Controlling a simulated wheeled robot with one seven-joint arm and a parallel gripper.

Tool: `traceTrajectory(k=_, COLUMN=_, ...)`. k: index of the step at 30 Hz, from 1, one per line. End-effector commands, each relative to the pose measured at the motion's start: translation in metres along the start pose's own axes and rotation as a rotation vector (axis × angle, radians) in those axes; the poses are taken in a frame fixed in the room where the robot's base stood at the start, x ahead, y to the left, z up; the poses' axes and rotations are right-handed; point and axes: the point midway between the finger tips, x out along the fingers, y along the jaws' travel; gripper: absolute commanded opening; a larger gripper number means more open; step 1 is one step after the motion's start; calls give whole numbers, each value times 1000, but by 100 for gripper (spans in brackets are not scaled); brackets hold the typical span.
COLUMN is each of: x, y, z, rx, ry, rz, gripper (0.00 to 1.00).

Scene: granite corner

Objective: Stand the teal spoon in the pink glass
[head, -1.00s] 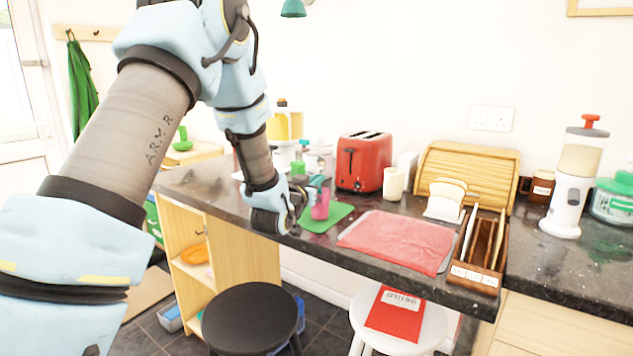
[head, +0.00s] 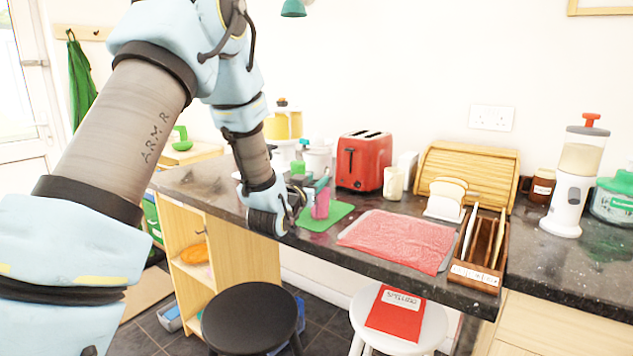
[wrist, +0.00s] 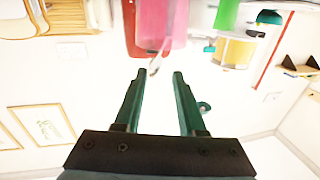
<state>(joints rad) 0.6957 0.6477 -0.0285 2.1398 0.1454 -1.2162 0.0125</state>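The pink glass (head: 320,206) stands upright on the green mat (head: 340,212) near the counter's front edge. A teal piece (head: 322,184), which looks like the teal spoon, rises above its rim; the glass hides or blurs the lower part. In the wrist view the pink glass (wrist: 160,22) is at the top, beyond my fingertips, and a thin pale strip hangs near it that I cannot make out. My gripper (head: 298,203) is just left of the glass in the head view. In the wrist view its two dark green fingers (wrist: 157,75) are apart with nothing gripped between them.
Jars and a green item (head: 297,167) crowd behind my gripper. The red toaster (head: 364,160) and a cream cup (head: 393,183) stand behind the mat. A red cloth on a tray (head: 398,238) lies to the right. Stools stand below the counter.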

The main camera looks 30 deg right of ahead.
Motion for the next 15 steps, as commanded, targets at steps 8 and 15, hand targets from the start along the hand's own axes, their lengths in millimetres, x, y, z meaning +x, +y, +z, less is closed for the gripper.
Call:
traceTrajectory(k=8, x=-54, y=-1, z=3, rx=0, ry=1, rz=-2, gripper=39)
traceTrajectory(k=15, x=-90, y=0, z=2, rx=0, ry=1, rz=0, gripper=39)
